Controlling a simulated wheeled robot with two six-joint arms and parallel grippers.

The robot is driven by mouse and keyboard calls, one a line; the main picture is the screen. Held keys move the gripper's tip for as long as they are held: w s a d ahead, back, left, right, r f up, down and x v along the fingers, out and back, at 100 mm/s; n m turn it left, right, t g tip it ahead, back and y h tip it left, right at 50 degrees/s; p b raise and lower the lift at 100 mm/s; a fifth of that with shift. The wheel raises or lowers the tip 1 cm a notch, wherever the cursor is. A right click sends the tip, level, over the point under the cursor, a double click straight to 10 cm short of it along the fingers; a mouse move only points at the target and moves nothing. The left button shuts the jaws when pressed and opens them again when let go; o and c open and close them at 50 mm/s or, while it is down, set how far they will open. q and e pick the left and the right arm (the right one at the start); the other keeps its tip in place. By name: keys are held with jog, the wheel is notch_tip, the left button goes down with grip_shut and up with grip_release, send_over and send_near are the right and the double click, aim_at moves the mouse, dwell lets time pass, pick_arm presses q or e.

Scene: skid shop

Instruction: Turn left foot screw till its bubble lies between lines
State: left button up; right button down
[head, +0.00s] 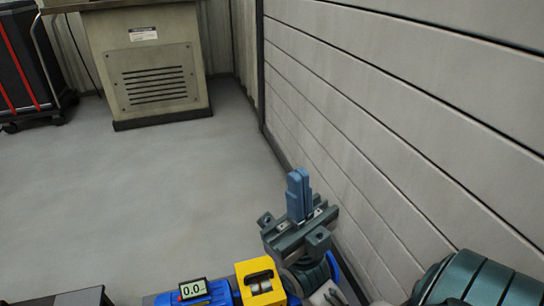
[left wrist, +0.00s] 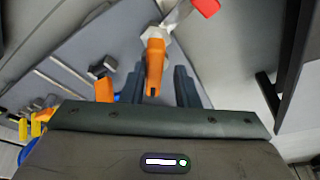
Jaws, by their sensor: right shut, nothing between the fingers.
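A yellow level block (head: 260,285) with a bubble vial in its top stands at the bottom of the head view. The bubble is too small to read against its lines. My right gripper (head: 298,182) is shut and empty, up and right of the block. My left gripper (left wrist: 160,82) shows in the left wrist view with its fingers apart. An orange part (left wrist: 155,66) lies between them in the picture, with gaps at both sides; I cannot tell contact. A grey hex piece (left wrist: 156,34) adjoins its upper end. I cannot tell whether this is the left foot screw.
A blue device (head: 218,292) with a display (head: 193,289) reading 0.0 stands left of the yellow block. A panelled wall (head: 390,110) rises close to the right gripper. A grey cabinet (head: 155,75) and dark cart (head: 30,65) stand at the back. The floor between is clear.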

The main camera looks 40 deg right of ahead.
pick_arm(q)
jog(key=shift+o, duration=1.4)
jog(key=shift+f, duration=0.1)
